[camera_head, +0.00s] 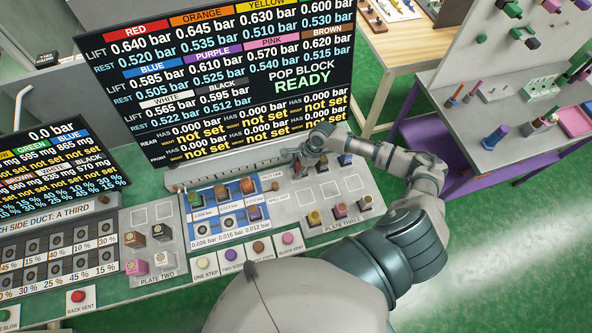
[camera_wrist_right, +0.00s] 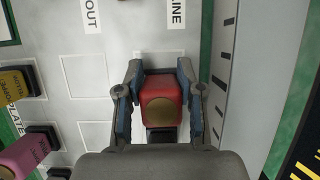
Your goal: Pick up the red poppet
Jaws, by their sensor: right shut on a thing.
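The red poppet (camera_wrist_right: 160,88) is a red block with a round brownish face, seen in the right wrist view. My right gripper (camera_wrist_right: 160,72) has its two fingers on either side of it, shut on it. A black part shows just below the poppet, and I cannot tell whether the poppet is clear of the plate. In the head view my right gripper (camera_head: 308,155) is over the back of the plate at the right of the console and largely hides the poppet. My left gripper is not in view.
A block with several coloured poppets (camera_head: 247,186) is to the left. The display board (camera_head: 230,80) rises close behind. Flat buttons (camera_head: 288,238) line the front.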

